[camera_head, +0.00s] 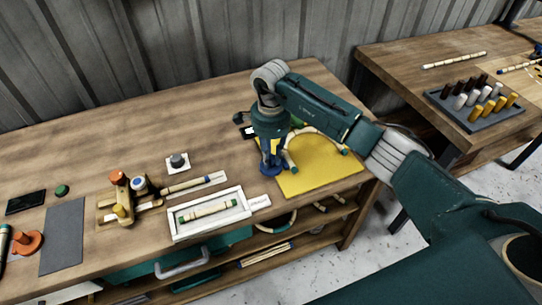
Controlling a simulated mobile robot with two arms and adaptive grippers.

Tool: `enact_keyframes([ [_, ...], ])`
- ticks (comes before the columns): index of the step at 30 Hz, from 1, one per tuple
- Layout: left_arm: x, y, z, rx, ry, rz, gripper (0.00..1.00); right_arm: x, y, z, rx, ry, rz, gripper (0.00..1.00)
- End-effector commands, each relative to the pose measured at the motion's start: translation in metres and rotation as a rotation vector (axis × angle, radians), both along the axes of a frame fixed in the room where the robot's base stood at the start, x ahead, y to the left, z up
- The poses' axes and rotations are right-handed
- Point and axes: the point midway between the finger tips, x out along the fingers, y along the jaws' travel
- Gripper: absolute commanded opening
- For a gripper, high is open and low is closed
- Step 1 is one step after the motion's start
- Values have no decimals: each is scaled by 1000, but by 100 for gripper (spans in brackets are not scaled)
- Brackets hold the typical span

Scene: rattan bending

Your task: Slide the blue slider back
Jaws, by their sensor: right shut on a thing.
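My right gripper (270,162) points straight down at the left edge of the yellow board (325,172). It is shut on a blue part, which looks like the blue slider (270,170). The gripper and wrist hide most of this part, so its exact shape and position along its travel cannot be told. A curved pale rattan piece (330,138) with green marks lies on the board, just right of the gripper. My left gripper is not in view.
Left of the board are a white tray (178,236) holding a rattan stick, a wooden fixture (105,211) with orange and blue-white knobs, and a grey mat (62,238). A second table at the right holds a peg rack (478,125). The bench's back middle is clear.

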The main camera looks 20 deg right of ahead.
Motion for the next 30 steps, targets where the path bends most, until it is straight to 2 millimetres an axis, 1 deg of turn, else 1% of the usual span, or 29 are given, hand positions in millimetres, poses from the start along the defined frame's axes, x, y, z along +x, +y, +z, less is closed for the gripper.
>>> enact_keyframes([
  [2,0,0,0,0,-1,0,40,1,0,0,0,-2,0,0],
  [5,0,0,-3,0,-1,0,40,1,6,0,1,-3,1,0],
  [9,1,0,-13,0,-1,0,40,1,27,-2,2,-4,4,0],
  [12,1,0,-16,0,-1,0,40,0,38,-1,0,-3,2,0],
  [20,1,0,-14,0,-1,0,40,-1,41,1,5,-2,2,0],
  [21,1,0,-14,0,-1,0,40,-1,41,1,6,-2,2,27],
  [23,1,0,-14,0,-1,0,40,-1,41,1,6,-2,2,38],
  [30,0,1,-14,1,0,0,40,-1,39,0,2,-1,0,38],
])
